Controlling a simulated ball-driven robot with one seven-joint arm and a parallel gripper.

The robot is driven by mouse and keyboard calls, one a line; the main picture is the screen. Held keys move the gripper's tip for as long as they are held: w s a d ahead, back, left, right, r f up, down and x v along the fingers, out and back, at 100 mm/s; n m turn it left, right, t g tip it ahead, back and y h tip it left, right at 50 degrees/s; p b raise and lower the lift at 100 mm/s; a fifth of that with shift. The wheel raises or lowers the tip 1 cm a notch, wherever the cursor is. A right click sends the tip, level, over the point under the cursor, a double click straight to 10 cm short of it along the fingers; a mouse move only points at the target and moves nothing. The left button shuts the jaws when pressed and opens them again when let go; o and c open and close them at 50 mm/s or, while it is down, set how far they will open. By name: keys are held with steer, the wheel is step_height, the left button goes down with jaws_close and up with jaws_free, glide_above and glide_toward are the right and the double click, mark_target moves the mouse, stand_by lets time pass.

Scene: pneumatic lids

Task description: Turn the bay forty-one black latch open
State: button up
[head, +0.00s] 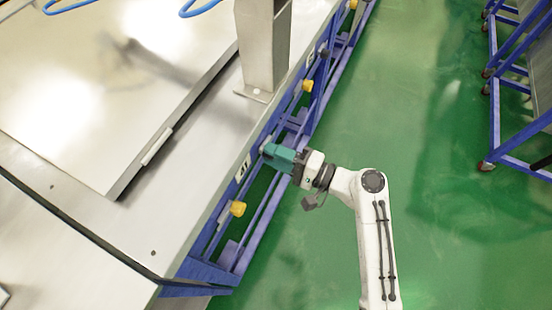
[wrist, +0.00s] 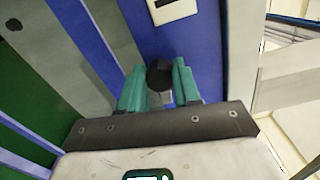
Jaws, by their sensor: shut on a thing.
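The black latch (wrist: 159,74) shows in the wrist view as a dark round knob on the blue frame (wrist: 190,50), with a light grey piece below it. My gripper (wrist: 160,82) has its teal fingers on either side of the latch, shut on it. In the head view my gripper (head: 273,152) reaches from the right to the blue rail, beside the white plate marked 41 (head: 242,168). The fingers mostly hide the latch there. Whether the latch is turned cannot be told.
Yellow knobs stick out along the rail, one nearer (head: 237,208) and one farther (head: 307,86). A steel post (head: 263,45) stands on the metal bench top (head: 205,130). Blue racks (head: 510,90) stand at the right. The green floor (head: 410,80) between is clear.

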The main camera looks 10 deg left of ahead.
steer(key=shift+f+n+b, duration=0.15)
steer(key=shift+n+b, duration=0.4)
steer(key=shift+n, duration=0.15)
steer(key=o, duration=1.1)
steer(key=shift+c, duration=0.2)
steer(key=shift+d, duration=0.1)
steer(key=b+v, duration=0.1)
steer(key=v, duration=0.9)
steer(key=shift+d, duration=0.3)
steer(key=shift+s, duration=0.15)
